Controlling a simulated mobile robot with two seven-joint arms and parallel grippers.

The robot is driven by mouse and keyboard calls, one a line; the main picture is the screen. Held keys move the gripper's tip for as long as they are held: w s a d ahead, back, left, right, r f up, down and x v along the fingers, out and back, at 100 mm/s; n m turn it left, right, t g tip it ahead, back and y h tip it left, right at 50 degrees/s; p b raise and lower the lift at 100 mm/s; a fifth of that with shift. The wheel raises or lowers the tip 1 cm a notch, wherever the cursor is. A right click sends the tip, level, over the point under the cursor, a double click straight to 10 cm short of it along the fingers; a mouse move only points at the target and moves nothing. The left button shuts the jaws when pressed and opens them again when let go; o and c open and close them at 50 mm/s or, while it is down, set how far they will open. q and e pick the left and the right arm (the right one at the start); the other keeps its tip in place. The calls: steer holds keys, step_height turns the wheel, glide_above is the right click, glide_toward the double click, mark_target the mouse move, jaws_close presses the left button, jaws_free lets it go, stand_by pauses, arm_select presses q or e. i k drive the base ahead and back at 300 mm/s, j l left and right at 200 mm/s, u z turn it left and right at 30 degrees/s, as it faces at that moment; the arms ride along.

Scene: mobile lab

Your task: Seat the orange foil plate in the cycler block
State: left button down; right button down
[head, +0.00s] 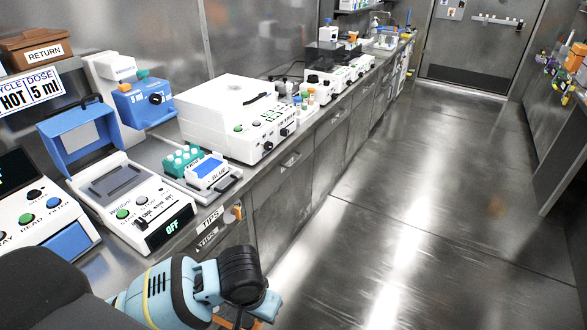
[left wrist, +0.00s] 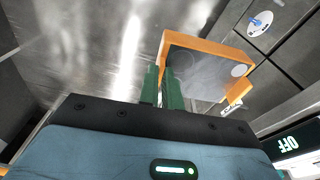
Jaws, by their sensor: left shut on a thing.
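The orange foil plate, with an orange rim and grey foil face, shows in the left wrist view (left wrist: 200,72). My left gripper (left wrist: 162,80) is shut on its left edge with its green fingers. In the head view my left arm is low at the bottom, in front of the counter, and only a bit of orange shows below it. The likely cycler is the white unit (head: 133,203) with a raised blue lid (head: 84,138), a grey block area (head: 108,181) and a display reading OFF. The plate is held away from it. My right gripper is not in view.
A tray with a teal rack (head: 183,160) and a white-and-blue box (head: 207,171) stands right of the cycler. Another white unit (head: 38,215) is at its left, and a large white machine (head: 235,115) farther along. The floor (head: 400,220) is clear to the right.

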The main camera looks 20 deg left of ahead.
mark_target(116, 181)
steer(key=i+l+u, duration=0.1)
steer(key=i+u, duration=0.3)
steer(key=i+l+u, duration=0.6)
steer(key=u, duration=0.2)
steer(key=i+l+u, duration=0.55)
steer(key=l+u, duration=0.4)
steer(key=i+l+u, duration=0.15)
steer(key=l, duration=0.15)
steer(key=l+u, duration=0.2)
steer(key=l, duration=0.1)
